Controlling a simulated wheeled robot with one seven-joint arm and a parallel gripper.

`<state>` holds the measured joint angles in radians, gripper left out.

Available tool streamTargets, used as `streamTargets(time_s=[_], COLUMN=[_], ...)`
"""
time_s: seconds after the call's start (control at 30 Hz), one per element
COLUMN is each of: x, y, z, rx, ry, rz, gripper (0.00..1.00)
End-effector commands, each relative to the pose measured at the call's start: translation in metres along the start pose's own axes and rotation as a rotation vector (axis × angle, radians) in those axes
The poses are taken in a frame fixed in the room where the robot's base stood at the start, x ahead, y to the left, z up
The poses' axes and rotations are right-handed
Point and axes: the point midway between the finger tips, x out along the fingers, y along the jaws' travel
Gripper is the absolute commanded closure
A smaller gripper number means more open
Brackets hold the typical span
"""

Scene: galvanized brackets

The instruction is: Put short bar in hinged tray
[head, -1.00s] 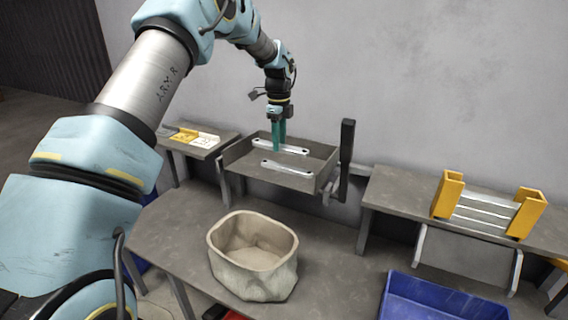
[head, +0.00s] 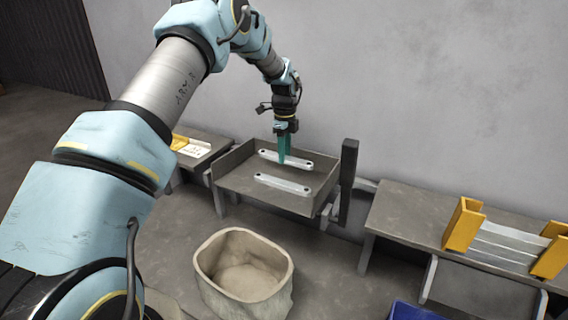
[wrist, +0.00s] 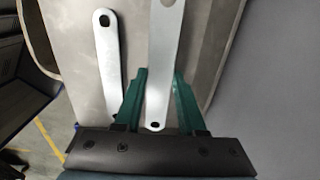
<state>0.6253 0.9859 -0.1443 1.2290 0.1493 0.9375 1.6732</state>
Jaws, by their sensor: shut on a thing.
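The hinged tray (head: 238,181) is a grey, shallow, open tray beside a dark upright post. My gripper (head: 284,161) points down into its back part, shut on the short bar (head: 298,163), a pale metal strip with a hole at each end. In the wrist view the short bar (wrist: 161,65) passes between the green fingers (wrist: 160,100). I cannot tell whether it touches the tray floor. A second, similar bar (head: 284,184) lies in the tray nearer the front, apart from the held one; it also shows in the wrist view (wrist: 108,60).
A yellow rack (head: 464,225) holding several bars stands on the right bench (head: 400,213). A beige stone-like tub (head: 243,291) stands in front of the tray. A blue bin (head: 412,311) is at the lower right.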

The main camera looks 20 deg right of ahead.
Motion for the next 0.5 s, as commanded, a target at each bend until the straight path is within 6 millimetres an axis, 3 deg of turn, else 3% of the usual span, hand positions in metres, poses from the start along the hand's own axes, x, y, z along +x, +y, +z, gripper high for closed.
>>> streamTargets(time_s=[0.4, 0.5], x=[0.042, 0.044], y=[0.0, -0.001], z=[0.0, 0.0], rx=[0.0, -0.001], ry=[0.0, 0.0], rz=[0.001, -0.002], gripper=[1.0, 1.0])
